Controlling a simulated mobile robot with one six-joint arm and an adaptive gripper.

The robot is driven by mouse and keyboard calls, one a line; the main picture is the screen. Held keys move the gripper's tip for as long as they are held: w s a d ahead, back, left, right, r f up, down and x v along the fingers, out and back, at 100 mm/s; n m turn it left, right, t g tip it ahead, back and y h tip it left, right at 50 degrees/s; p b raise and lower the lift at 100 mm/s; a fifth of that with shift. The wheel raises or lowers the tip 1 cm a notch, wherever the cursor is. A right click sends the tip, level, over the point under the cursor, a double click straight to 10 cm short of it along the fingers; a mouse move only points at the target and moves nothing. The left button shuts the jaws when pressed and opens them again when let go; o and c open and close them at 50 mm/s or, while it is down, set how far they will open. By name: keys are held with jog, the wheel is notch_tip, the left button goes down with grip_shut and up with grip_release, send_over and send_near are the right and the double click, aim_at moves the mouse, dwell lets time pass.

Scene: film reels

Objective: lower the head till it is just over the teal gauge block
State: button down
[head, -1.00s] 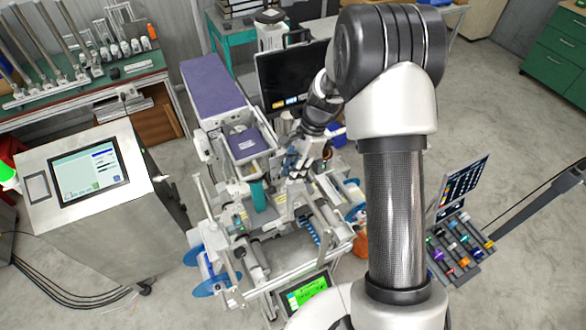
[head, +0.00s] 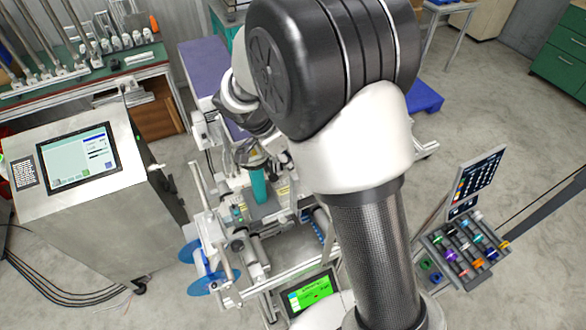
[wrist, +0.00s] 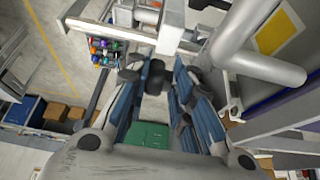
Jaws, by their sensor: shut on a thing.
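The teal gauge block (head: 258,186) stands upright on the machine's bed in the head view. My gripper (head: 252,156) is just above and behind the block in the picture. My arm hides most of the machine's head, and I cannot tell the gap between the head and the block. In the wrist view my gripper (wrist: 155,78) is shut, its blue-padded fingers on either side of a dark round knob (wrist: 156,72). The block is not clearly visible in the wrist view.
A steel console with a touchscreen (head: 78,158) stands at the left. A green-lit screen (head: 312,292) and blue reels (head: 212,282) are at the front of the machine. A rack of coloured items (head: 465,245) stands at the right. Open floor (head: 500,100) lies beyond it.

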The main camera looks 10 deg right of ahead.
jog(key=shift+a+f+h+b, duration=0.1)
jog(key=shift+f+h+b, duration=0.15)
jog(key=shift+h+b, duration=1.45)
jog(key=shift+y+b, duration=0.5)
jog(key=shift+b, duration=0.4)
jog(key=shift+s+r+t+h+b, duration=0.1)
jog(key=shift+r+t+h+b, duration=0.2)
jog(key=shift+b, duration=0.1)
jog(key=c, duration=1.9)
grip_release()
jog(key=o, duration=0.3)
jog(key=shift+s, duration=0.2)
jog(key=shift+w, duration=0.1)
